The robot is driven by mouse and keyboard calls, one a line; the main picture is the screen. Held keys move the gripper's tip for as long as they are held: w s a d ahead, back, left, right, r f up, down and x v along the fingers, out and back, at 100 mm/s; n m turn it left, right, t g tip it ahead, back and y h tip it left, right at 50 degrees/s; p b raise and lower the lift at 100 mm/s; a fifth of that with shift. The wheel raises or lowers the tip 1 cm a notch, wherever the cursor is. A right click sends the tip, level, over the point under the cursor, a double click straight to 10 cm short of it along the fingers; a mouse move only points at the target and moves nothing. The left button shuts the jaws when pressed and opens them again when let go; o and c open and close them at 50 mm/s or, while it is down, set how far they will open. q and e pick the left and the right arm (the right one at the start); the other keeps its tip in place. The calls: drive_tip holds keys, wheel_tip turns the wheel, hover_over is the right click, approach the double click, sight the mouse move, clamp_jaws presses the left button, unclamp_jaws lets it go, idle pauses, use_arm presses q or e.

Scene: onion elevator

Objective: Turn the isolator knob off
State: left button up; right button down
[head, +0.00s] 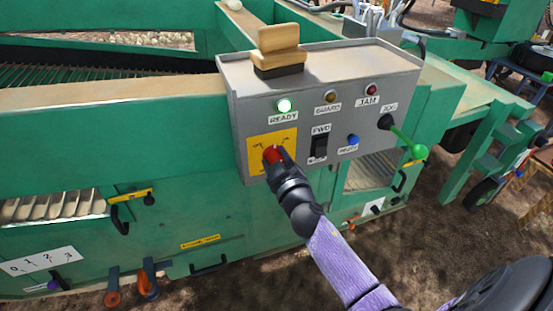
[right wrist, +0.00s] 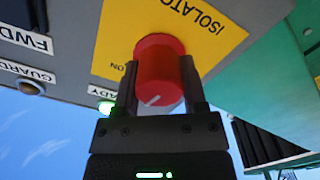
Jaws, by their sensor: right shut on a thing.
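The isolator knob (head: 271,154) is red and sits on a yellow plate (head: 258,140) at the lower left of the grey control box (head: 330,95). In the right wrist view the knob (right wrist: 160,75) has a white pointer line on its face, and the yellow plate (right wrist: 190,25) reads ISOLATOR and ON. My right gripper (head: 277,158) is at the knob; in the right wrist view its two fingers (right wrist: 160,88) stand on either side of the knob, shut on it. My left gripper is not in view.
The box carries a lit green READY lamp (head: 284,105), GUARD and JAM lamps, a black FWD switch (head: 319,146), a blue button (head: 353,140) and a green-ended JOG lever (head: 419,152). A wooden brush (head: 279,48) stands on top. Green machine panels surround the box.

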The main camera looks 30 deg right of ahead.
drive_tip(key=n, duration=0.5)
drive_tip(key=shift+f+n, duration=0.1)
drive_tip(key=shift+n, duration=0.2)
drive_tip(key=n, duration=0.5)
drive_tip(key=shift+f, duration=0.1)
drive_tip(key=shift+n, duration=0.3)
drive_tip(key=shift+a, duration=0.1)
drive_tip(key=shift+c, duration=0.7)
unclamp_jaws()
drive_tip(key=v, duration=1)
